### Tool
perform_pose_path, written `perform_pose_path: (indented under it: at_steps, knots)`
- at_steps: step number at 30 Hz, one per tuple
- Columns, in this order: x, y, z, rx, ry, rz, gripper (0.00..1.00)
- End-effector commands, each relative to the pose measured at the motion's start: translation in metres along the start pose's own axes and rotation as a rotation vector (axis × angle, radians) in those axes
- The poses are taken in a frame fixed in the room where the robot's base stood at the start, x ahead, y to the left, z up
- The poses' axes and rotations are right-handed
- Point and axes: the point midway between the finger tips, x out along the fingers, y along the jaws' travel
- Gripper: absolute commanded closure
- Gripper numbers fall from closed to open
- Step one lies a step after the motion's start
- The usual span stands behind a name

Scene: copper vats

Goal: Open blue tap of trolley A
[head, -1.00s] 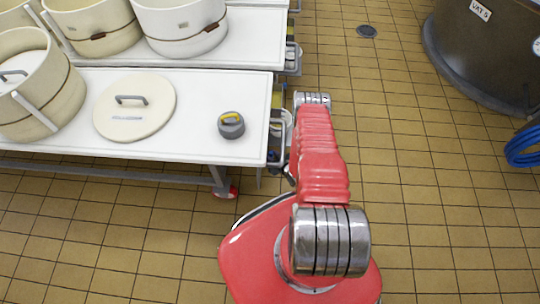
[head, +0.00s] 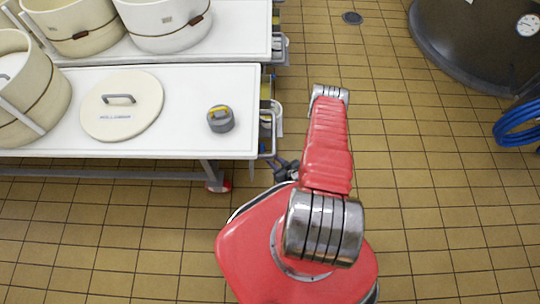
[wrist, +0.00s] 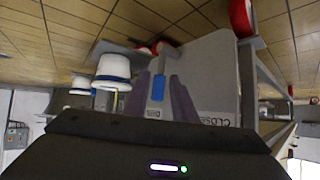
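The wrist view appears upside down. A blue tap handle (wrist: 158,88) on a pale pipe shows near its centre. My gripper (wrist: 158,80) has its two dark fingers apart, one on each side of the handle; I cannot tell whether they touch it. A pale plate (wrist: 208,78) with upside-down lettering like "CLOSE" is right beside the fingers. In the head view, my gripper (head: 287,170) is low by the right end of the near white-topped trolley (head: 215,85). The tap is hidden there, and no trolley letter is readable.
A lid (head: 122,105), a grey weight (head: 221,119) and tubs stand on the trolleys. A second trolley (head: 245,35) is behind. A dark vat (head: 470,45) and blue hose (head: 515,125) are at right. The tiled floor between is clear.

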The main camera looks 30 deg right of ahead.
Motion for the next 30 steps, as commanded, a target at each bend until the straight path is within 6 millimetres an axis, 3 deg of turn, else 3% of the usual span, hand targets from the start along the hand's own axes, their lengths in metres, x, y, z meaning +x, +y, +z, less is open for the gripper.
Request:
perform_pose_path:
  at_steps: [7,19,25,30]
  knots:
    - [-0.018,0.002,0.013,0.001,0.000,0.002,0.75]
    - [-0.022,0.002,0.015,0.000,0.001,0.000,0.76]
    - [-0.022,0.000,0.024,0.011,-0.036,-0.005,0.90]
    - [-0.030,-0.007,0.060,0.054,-0.183,-0.014,1.00]
